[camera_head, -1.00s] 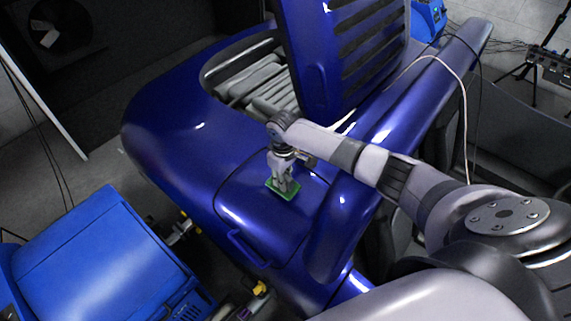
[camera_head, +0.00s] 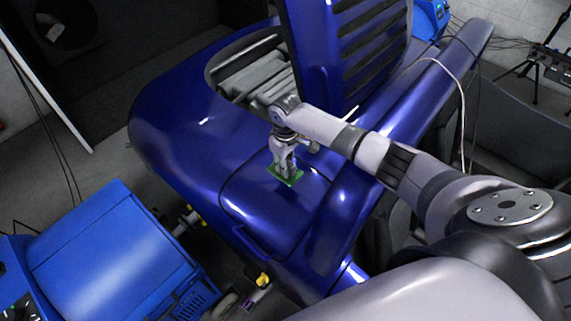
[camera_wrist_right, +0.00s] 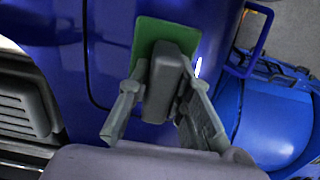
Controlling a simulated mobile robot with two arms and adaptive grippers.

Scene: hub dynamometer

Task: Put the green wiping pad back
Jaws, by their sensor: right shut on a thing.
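The green wiping pad (camera_head: 287,178) lies against the flat blue panel of the vehicle body in the head view. In the right wrist view the green pad (camera_wrist_right: 152,32) shows as a flat green plate with a grey block handle (camera_wrist_right: 164,84). My right gripper (camera_head: 286,170) comes down on it from above, its fingers on both sides of the handle and shut on it. The gripper's fingers also show in the right wrist view (camera_wrist_right: 158,100). Whether the pad touches the panel is hard to tell. My left gripper is not in view.
The blue vehicle body (camera_head: 190,130) fills the middle, with a raised vented hood (camera_head: 350,50) behind my arm and an open engine bay (camera_head: 255,75). A blue machine box (camera_head: 110,250) stands at lower left. A handle bar (camera_head: 250,242) sticks out from the panel.

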